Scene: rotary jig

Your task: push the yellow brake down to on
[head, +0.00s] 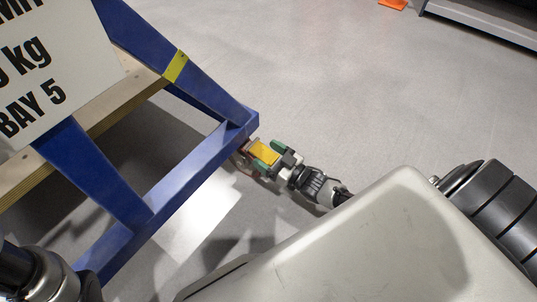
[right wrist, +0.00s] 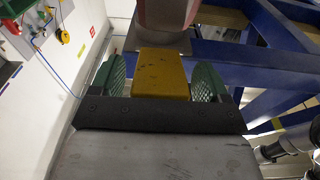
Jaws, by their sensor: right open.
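The yellow brake (head: 264,151) is a small block-like pedal at the corner of the blue frame in the head view. In the right wrist view the yellow brake (right wrist: 160,72) fills the middle, below a red and grey rounded part (right wrist: 166,14). My right gripper (head: 269,156) is open, with one green-padded finger on each side of the brake. In the right wrist view a gap shows between the brake and each pad. Whether anything touches the brake from above is not clear. My left gripper is not in view; only part of my left arm shows at lower left.
The blue frame (head: 190,177) carries a wooden deck (head: 105,103) and a white sign (head: 50,60) at left. The grey floor (head: 330,70) is clear beyond the corner. An orange item (head: 393,4) lies far off. A wall with fittings (right wrist: 62,36) shows at left in the wrist view.

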